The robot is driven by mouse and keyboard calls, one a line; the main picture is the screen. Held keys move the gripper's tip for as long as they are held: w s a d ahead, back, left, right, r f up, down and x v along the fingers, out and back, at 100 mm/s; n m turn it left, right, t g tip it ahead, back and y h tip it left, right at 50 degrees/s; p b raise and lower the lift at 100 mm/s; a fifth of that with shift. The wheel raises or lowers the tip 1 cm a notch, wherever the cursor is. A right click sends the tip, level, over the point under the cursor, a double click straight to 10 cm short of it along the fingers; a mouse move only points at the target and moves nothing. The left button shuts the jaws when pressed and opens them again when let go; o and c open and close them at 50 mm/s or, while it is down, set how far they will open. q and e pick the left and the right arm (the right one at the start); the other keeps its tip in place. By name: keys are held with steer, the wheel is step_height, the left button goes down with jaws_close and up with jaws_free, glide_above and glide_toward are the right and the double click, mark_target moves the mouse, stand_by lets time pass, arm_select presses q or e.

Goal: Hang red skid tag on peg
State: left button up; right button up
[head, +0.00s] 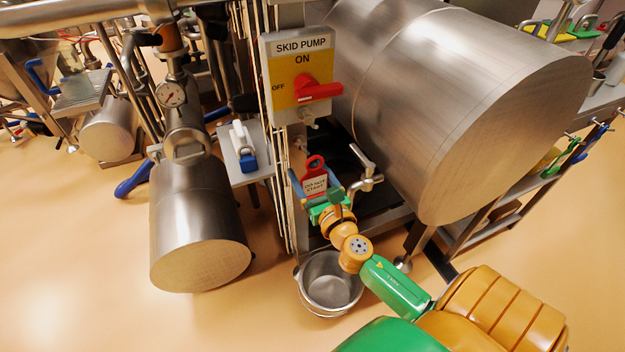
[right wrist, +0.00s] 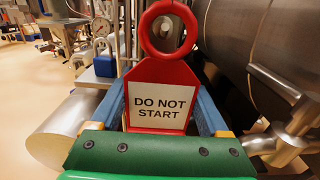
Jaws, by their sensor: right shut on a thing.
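The red tag (head: 315,184), with a ring at its top and a white "DO NOT START" label, is held upright in my right gripper (head: 319,195). In the right wrist view the tag (right wrist: 161,72) stands between two blue fingers, and its ring is open and empty. The gripper is shut on the tag's lower part. The tag is below the yellow and grey skid pump switch box (head: 299,75), apart from it. A small pale metal stub (head: 311,122) juts out under the box; I cannot tell for sure whether it is the peg. My left gripper is not in view.
The red switch handle (head: 316,90) points right. A large steel tank (head: 470,100) is close on the right, with a bent metal pipe (head: 363,170) beside my gripper. A shelf (head: 244,168) with a blue padlock (head: 247,162) is to the left. A steel bucket (head: 330,284) stands below.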

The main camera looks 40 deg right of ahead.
mark_target(299, 159)
steer(key=shift+b+x, duration=0.35)
steer(key=shift+x, duration=1.45)
steer(key=shift+w+d+f+b, duration=0.1)
steer(key=shift+w+f+b, duration=0.3)
steer(key=shift+w+f, duration=0.35)
steer(key=shift+r, duration=0.15)
steer(key=o, duration=1.2)
steer(key=shift+v, duration=3.5)
